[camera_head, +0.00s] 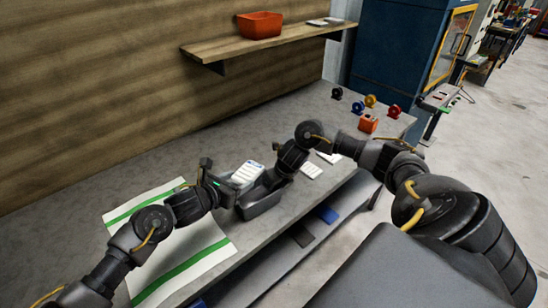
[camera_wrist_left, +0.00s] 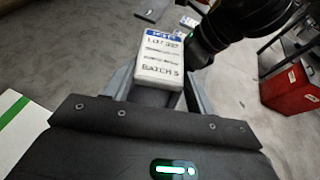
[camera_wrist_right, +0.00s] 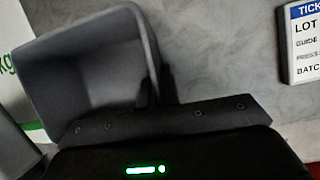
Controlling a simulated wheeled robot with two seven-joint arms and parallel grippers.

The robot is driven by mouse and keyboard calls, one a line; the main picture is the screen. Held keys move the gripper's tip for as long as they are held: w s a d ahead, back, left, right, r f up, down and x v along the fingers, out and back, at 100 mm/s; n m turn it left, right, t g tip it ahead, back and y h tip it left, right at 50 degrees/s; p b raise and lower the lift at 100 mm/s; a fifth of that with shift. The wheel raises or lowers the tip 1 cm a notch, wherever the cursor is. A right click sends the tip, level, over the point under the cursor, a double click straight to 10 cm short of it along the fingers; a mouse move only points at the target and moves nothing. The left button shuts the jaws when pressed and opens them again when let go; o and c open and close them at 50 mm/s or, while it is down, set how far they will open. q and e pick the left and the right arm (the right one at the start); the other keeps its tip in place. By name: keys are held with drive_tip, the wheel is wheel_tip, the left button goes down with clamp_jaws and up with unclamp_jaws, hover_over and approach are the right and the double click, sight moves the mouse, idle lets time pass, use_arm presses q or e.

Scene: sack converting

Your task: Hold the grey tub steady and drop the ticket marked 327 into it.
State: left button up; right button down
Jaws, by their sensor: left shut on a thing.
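The grey tub (camera_head: 262,204) stands on the bench near its front edge. In the right wrist view the tub (camera_wrist_right: 45,75) is at the left. My right gripper (camera_head: 275,175) is at the tub's right end, its fingers (camera_wrist_right: 157,88) shut on the wall. My left gripper (camera_head: 230,182) is shut on a white, blue-headed ticket (camera_head: 247,172), just above the tub. In the left wrist view this ticket (camera_wrist_left: 160,58) reads what looks like LOT 327, BATCH 5. The tub's inside is partly hidden by the ticket and my gripper.
Another ticket (camera_head: 312,171) lies on the bench to the right of the tub; its number is cut off in the right wrist view (camera_wrist_right: 304,45). A white mat with green stripes (camera_head: 205,247) lies at left. An orange box (camera_head: 368,124) and coloured rolls (camera_head: 393,111) stand far right.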

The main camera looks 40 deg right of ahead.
use_arm(q)
drive_tip(key=o, duration=1.1)
drive_tip(key=shift+c, duration=0.2)
drive_tip(key=v, duration=1.2)
drive_tip(key=shift+f, duration=0.1)
use_arm(e)
drive_tip(key=c, duration=1.5)
unclamp_jaws()
drive_tip(key=shift+c, duration=0.2)
drive_tip(key=v, duration=1.2)
